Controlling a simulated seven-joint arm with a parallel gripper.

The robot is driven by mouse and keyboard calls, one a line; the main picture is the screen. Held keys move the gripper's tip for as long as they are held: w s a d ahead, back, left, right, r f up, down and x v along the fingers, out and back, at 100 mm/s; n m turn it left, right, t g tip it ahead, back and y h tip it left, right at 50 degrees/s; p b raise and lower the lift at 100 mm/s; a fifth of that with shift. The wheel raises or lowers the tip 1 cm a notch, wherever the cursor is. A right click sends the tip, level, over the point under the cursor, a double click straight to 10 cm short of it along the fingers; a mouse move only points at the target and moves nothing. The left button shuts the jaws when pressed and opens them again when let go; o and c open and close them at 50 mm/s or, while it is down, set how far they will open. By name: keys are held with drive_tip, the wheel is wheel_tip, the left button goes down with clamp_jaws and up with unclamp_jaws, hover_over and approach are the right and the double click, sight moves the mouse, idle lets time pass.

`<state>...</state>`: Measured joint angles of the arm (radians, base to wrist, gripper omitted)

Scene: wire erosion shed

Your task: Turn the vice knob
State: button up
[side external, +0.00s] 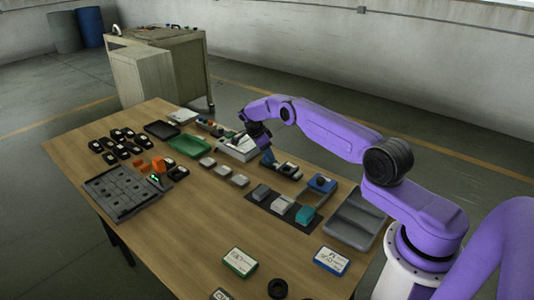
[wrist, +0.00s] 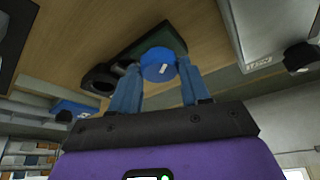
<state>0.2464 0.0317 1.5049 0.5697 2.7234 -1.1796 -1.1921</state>
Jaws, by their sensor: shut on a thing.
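The vice knob (wrist: 160,68) is a round blue cap with a white mark, seen in the wrist view between the two blue fingers of my gripper (wrist: 158,67). The fingers are shut on it, one on each side. A dark green body (wrist: 165,36), which looks like the vice, lies behind the knob. In the side view my gripper (side external: 267,159) reaches down to the far middle of the table, beside small dark items (side external: 288,169). The knob cannot be made out there.
A white box (side external: 237,149) stands just left of my gripper, with a green tray (side external: 190,145) farther left. A dark mat (side external: 268,208) with several blocks and a grey tray (side external: 357,220) lie nearer. The table's front middle (side external: 180,235) is clear.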

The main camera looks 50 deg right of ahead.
idle(0.6)
drive_tip(key=o, duration=1.1)
drive_tip(key=shift+c, duration=0.2)
drive_tip(key=shift+r, duration=0.1)
drive_tip(key=v, duration=1.7)
drive_tip(key=shift+w, duration=0.15)
drive_tip(key=shift+r, duration=0.1)
